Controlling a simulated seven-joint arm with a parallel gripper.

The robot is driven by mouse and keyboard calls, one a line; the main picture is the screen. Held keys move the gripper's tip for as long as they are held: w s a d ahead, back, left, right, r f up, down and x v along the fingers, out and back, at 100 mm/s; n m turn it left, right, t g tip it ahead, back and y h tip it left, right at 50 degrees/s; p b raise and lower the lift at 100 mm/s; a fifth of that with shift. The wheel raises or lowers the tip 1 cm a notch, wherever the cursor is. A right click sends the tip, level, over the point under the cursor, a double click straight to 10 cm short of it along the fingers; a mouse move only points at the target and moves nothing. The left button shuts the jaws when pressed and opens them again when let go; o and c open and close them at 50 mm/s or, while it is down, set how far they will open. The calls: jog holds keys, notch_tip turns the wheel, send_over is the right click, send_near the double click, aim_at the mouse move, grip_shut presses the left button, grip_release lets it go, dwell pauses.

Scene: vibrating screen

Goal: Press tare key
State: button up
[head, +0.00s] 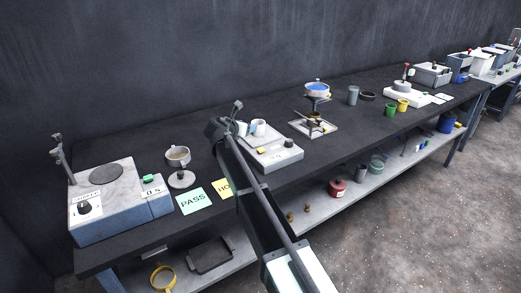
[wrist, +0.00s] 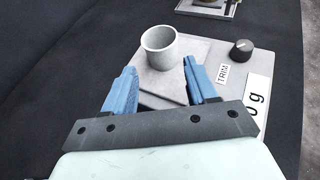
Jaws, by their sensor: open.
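The grey balance (head: 275,157) stands mid-bench, with a dark knob, a readout on its front and a small yellow key (head: 262,152) on top; I cannot read whether it is the tare key. In the wrist view the balance (wrist: 210,55) shows a TRIM label, a black knob and a readout ending in "0 g". A grey cup (wrist: 160,52) stands upright on it. My gripper (wrist: 160,70) is open, its blue fingers apart above the balance, short of the cup. The yellow key does not show in the wrist view, perhaps hidden by my gripper.
A device with a dial, a green button and a "0 s" readout (head: 152,190) stands at the left. A green PASS card (head: 193,200) lies beside it. A funnel stand (head: 314,125) is right of the balance.

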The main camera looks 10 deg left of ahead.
grip_shut()
dwell(0.3)
dwell(0.9)
